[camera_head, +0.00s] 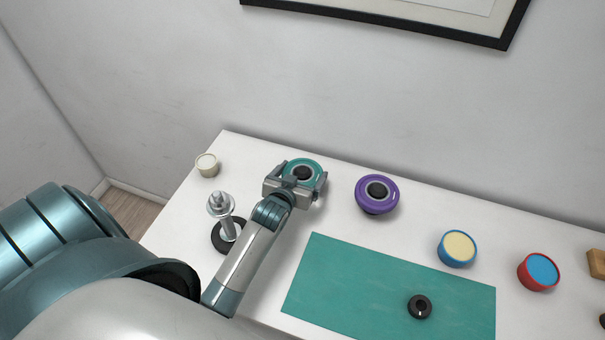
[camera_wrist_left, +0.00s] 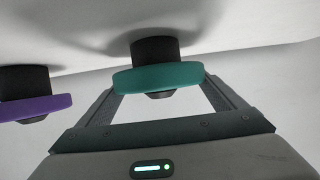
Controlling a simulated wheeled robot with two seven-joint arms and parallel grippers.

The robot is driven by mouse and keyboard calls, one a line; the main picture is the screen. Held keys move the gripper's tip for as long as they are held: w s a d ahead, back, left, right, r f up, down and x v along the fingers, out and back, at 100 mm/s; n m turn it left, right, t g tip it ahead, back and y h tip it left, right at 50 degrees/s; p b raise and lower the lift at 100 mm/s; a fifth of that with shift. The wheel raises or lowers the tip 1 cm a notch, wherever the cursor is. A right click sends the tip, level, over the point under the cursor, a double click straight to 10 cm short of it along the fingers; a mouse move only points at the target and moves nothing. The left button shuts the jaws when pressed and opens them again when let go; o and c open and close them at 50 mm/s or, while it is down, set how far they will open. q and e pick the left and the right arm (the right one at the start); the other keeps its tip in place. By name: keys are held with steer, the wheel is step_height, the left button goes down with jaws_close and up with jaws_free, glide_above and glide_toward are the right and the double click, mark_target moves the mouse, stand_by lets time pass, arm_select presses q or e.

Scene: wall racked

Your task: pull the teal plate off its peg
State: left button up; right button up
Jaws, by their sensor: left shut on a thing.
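The teal plate (camera_head: 313,164) is a round disc with a black centre. In the left wrist view the teal plate (camera_wrist_left: 158,77) sits on a thick black peg (camera_wrist_left: 154,48) that comes out of a pale surface, and a dark tip shows past the plate. My left gripper (camera_head: 302,173) has a finger on each side of the plate and is shut on its rim. Its fingers also show in the left wrist view (camera_wrist_left: 163,95). The plate is around the peg. My right gripper is not in view.
A purple plate (camera_head: 389,185) is on its own black peg to the right. A metal post on a black base (camera_head: 226,237) stands left of my forearm, near a small cream pot (camera_head: 207,165). A green mat (camera_head: 365,285), a blue tub (camera_head: 457,249) and a red tub (camera_head: 538,272) lie right.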

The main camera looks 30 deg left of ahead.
arm_select(q)
steer(key=shift+r, duration=0.2)
steer(key=shift+w+r+b, duration=0.1)
steer(key=shift+r+b, duration=0.2)
steer(key=shift+r, duration=0.25)
steer(key=r, duration=0.1)
steer(key=d+r+b, duration=0.1)
steer(key=r, duration=0.1)
steer(key=w+d+r+b, duration=0.1)
steer(key=d+r+b, duration=0.2)
steer(key=d+r, duration=0.3)
steer(key=shift+d+r, duration=0.35)
steer(key=shift+d, duration=1.95)
steer(key=shift+w, duration=0.1)
